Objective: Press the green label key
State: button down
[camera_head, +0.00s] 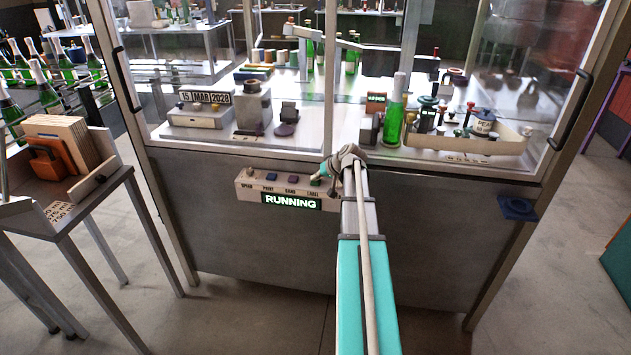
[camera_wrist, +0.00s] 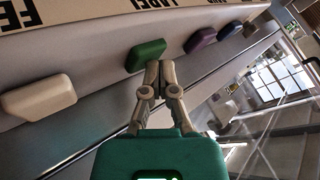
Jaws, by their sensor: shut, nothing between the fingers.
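The green label key (camera_wrist: 146,55) is a rounded block on the pale key panel. In the wrist view it lies just left of and above my fingertips. My gripper (camera_wrist: 160,68) is shut and empty, its tips very near the key's lower right end; I cannot tell whether they touch it. In the head view the green key (camera_head: 315,182) is at the right part of the panel (camera_head: 243,184), partly hidden by my gripper (camera_head: 326,176) and wrist. A lit display (camera_head: 291,201) under the keys reads RUNNING.
A white key (camera_wrist: 38,98) lies left of the green one in the wrist view, a purple key (camera_wrist: 200,40) to its right. The panel sits on the front of a glazed cabinet. A blue bracket (camera_head: 517,208) juts out at right, a side table (camera_head: 70,215) stands at left.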

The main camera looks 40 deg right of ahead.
jog(key=shift+r+p, duration=0.85)
jog(key=shift+r, duration=0.05)
notch_tip(320, 180, up, 5)
jog(key=p, duration=0.5)
dwell(1.0)
jog(key=a+f+n+g, duration=0.2)
jog(key=a+g, duration=0.1)
jog(key=a, duration=1.2)
jog(key=s+a+f+n+g+h, duration=0.1)
jog(key=s+a+g, duration=0.1)
jog(key=s+a, duration=0.3)
jog(key=s+a+f+n+g, duration=0.1)
jog(key=s+a, duration=0.5)
jog(key=a, duration=0.8)
jog(key=s+a+f+n+g+h, duration=0.1)
jog(key=s+a+g, duration=0.1)
jog(key=s+a, duration=0.3)
jog(key=a, duration=0.4)
jog(key=shift+s+a+f+n+g+h, duration=0.2)
jog(key=shift+f+n+g+h, duration=0.1)
jog(key=shift+f+n+g, duration=0.1)
